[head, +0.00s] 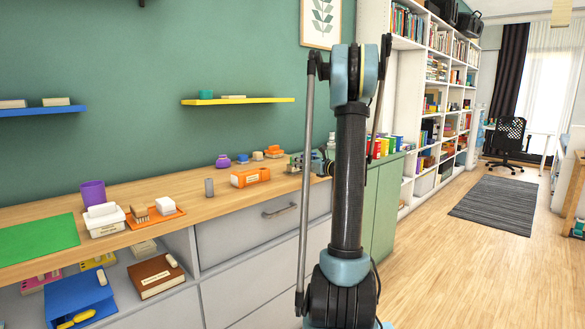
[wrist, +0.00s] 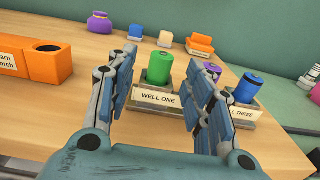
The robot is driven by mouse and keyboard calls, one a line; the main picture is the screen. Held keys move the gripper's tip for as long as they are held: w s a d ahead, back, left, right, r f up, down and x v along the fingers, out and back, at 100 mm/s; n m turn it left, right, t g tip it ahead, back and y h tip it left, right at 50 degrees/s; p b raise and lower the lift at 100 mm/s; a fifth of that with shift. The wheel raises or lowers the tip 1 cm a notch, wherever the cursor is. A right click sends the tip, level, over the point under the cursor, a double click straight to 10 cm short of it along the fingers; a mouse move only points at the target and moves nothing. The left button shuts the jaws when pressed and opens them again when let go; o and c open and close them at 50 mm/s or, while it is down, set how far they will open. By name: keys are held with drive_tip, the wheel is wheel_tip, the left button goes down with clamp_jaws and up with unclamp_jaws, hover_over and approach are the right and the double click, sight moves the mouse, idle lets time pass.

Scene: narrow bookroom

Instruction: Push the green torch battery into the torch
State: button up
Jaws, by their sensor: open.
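The green battery (wrist: 160,67) stands upright in a tray labelled "WELL ONE" (wrist: 160,98). My gripper (wrist: 162,75) is open, with one finger to each side of the battery in the wrist view. I cannot tell whether the fingertips reach past it, and no contact is visible. The orange torch (wrist: 45,62) lies to the left, with a dark round opening on top of its near block and a partly cut-off label. In the head view the torch (head: 250,177) sits on the wooden counter, left of my gripper (head: 308,163).
A blue battery (wrist: 247,88) stands in a well at right, and a purple one (wrist: 211,70) is partly hidden behind my right finger. A purple pot (wrist: 100,22) and small blocks stand farther back. Bare counter (wrist: 105,45) lies between torch and wells. The green wall is behind.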

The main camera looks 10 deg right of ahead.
drive_tip(key=shift+x, duration=3.25)
drive_tip(key=shift+w+d, duration=0.1)
drive_tip(key=shift+d, duration=0.05)
clamp_jaws()
